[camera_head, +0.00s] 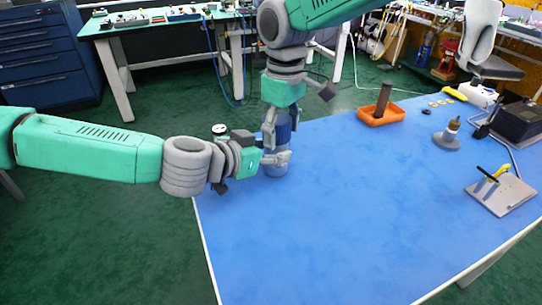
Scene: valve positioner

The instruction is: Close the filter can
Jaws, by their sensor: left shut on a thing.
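The filter can stands at the table's left edge, with a grey lower body (276,169) and a blue upper part (283,132). My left gripper (278,158), reaching in from the left, is shut on the can's body from the side. My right gripper (281,122) comes down from above, with its fingers on either side of the blue upper part. Whether these fingers touch it is too small to tell. The fingers hide parts of the can, so I cannot tell how the blue part sits on the body.
The blue table (360,215) is clear in the middle and front. An orange tray (381,114) with a dark upright block (383,98) stands at the back.

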